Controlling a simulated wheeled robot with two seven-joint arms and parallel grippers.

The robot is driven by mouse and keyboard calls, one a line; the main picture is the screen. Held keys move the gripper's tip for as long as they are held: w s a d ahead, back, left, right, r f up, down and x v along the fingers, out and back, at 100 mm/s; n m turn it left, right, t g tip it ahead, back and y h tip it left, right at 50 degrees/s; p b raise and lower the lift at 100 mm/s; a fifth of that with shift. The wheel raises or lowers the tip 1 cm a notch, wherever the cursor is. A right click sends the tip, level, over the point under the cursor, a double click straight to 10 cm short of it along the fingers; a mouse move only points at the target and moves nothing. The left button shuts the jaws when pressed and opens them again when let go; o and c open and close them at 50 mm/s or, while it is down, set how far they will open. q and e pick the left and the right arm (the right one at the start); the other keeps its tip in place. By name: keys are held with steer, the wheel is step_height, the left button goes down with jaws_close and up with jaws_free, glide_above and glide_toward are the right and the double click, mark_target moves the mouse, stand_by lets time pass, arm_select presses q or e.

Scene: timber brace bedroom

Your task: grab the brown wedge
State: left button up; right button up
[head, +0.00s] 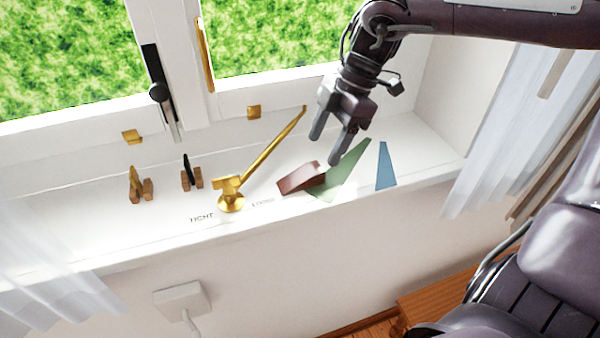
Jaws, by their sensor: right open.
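The brown wedge (300,178) lies on the white window sill, its right end against or overlapping the green wedge (345,173); I cannot tell if they touch. A blue wedge (386,168) lies to the right of the green one. My right gripper (328,148) is open and empty, above the sill and just up and right of the brown wedge, with its fingers pointing down. My left gripper is not in view.
A brass handle (268,150) on a round base stands left of the brown wedge, near printed words. Small wood-and-metal holders (141,188) sit farther left. Window frames rise behind; curtains (478,165) hang at both sides. The sill's front edge drops off.

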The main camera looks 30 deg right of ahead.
mark_target(314, 167)
steer(key=shift+s+a+f+p, duration=0.2)
steer(key=shift+a+f, duration=0.1)
steer(key=shift+f, duration=0.3)
steer(key=shift+s+a+f+p, duration=0.1)
steer(key=shift+a+f+p, duration=0.15)
steer(key=shift+f, duration=0.35)
steer(key=x, duration=0.3)
steer(key=shift+w+f, duration=0.2)
steer(key=shift+w, duration=0.2)
steer(key=shift+f, duration=0.15)
steer(key=shift+s, duration=0.1)
steer(key=c, duration=0.9)
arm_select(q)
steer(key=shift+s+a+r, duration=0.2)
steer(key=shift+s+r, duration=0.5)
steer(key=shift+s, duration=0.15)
arm_select(e)
steer(key=shift+c, duration=0.9)
